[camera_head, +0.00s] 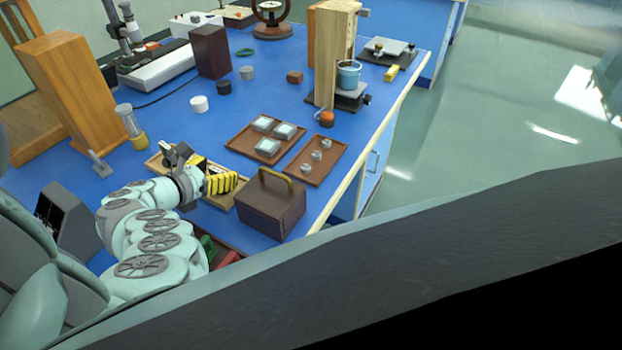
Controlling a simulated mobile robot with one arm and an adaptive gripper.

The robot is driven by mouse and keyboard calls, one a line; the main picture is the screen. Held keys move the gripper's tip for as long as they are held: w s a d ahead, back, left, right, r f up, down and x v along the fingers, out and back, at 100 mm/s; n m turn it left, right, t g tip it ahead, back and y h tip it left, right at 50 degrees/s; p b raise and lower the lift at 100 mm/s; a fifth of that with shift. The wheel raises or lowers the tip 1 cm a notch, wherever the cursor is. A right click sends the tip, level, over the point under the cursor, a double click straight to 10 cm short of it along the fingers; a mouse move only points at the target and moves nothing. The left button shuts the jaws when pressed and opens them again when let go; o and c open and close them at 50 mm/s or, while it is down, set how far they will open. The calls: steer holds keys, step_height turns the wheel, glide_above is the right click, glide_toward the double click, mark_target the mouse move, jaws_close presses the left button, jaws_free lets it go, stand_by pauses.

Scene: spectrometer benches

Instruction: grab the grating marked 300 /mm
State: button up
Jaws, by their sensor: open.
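My gripper (176,152) is open, left of this tray and over a shallow wooden box (214,197) holding yellow slotted pieces (221,183). My gripper and wrist hide part of that box. I see nothing between the fingers.
A second brown tray (326,172) with small metal pieces lies right of the plates. A dark box with a handle (271,209) stands in front. A tall wooden block (71,95) and a glass-topped yellow item (134,130) stand left. Blue bench surface (225,112) is clear behind the plates.

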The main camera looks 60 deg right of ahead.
steer(key=shift+d+f, duration=0.1)
steer(key=shift+d, duration=0.15)
steer(key=shift+o, duration=0.2)
steer(key=c, duration=1)
steer(key=shift+c, duration=0.2)
